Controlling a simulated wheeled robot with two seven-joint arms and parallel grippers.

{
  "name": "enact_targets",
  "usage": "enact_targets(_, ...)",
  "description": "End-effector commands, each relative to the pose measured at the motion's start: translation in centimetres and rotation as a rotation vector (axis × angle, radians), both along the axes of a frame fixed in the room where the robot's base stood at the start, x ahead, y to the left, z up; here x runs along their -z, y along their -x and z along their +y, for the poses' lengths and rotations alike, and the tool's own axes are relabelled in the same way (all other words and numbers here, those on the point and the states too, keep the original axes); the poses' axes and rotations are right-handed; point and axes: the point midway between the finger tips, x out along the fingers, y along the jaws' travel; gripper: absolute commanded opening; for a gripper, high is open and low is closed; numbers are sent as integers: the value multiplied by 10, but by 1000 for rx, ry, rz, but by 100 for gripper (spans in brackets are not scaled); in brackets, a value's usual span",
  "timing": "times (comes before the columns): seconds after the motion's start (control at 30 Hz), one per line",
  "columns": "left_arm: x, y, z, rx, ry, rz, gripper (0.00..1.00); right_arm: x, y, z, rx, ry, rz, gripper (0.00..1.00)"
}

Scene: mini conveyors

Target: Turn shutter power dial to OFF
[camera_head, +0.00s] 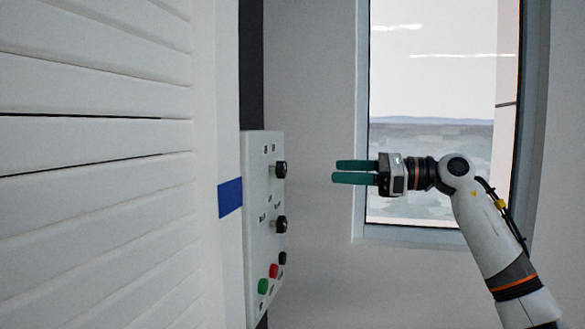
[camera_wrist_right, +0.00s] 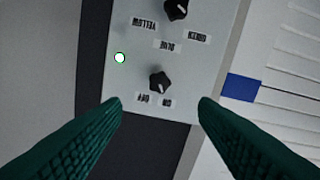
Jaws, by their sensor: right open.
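The power dial (camera_head: 280,170) is the upper black knob on the white control panel (camera_head: 262,200). In the right wrist view the panel is upside down. There the dial (camera_wrist_right: 160,82) sits beside the OFF label (camera_wrist_right: 143,98) and the ON label (camera_wrist_right: 167,103). I cannot tell for sure which label its mark points to. My right gripper (camera_head: 335,172) has green fingers. It is open and empty, level with the dial and a gap to its right in the head view. In the wrist view the dial lies between and beyond its fingertips (camera_wrist_right: 160,104). My left gripper is not in view.
A second black dial (camera_head: 281,224) with colour labels is below. Red (camera_head: 274,271) and green (camera_head: 263,286) buttons are at the panel's bottom. A small light (camera_wrist_right: 119,58) glows on the panel. A white slatted shutter (camera_head: 95,150) is at left, a window (camera_head: 430,100) behind my arm.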

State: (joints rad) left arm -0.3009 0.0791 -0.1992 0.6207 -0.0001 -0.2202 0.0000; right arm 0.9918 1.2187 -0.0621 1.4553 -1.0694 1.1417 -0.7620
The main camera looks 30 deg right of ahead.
Motion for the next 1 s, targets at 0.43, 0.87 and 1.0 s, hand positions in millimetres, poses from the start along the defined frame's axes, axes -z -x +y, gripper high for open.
enact_targets(0.43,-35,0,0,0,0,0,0,-4,-64,55,-6,-10,1,54)
enact_targets(0.87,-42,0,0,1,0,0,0,0,-87,74,-3,-10,2,54)
enact_targets(1.0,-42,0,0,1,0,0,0,0,-87,74,-3,-10,2,54)
